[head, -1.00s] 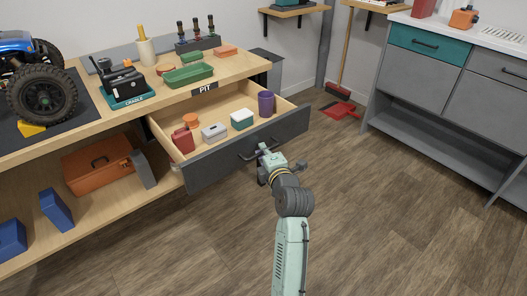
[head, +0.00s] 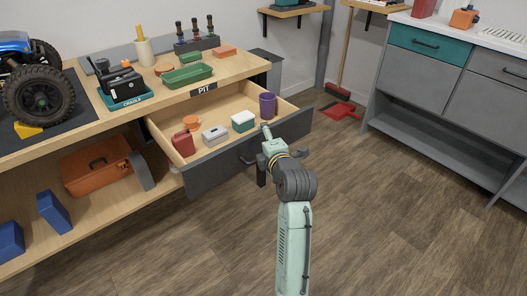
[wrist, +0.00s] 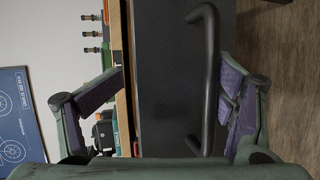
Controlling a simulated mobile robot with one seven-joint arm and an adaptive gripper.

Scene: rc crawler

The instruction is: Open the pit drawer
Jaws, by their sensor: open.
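The pit drawer (head: 232,158) is pulled out from under the bench, below the PIT label (head: 207,90). Its dark front carries a bar handle (head: 247,159), partly hidden behind my gripper in the head view. My gripper (head: 268,138) is at the right part of the drawer front, its tip near the top edge. In the wrist view my gripper (wrist: 172,68) has its fingers spread wide. The handle (wrist: 210,80) lies between them, nearer the right finger, against the dark drawer front (wrist: 170,100). I cannot tell whether a finger touches it.
A teal-and-grey cabinet (head: 415,75) stands right.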

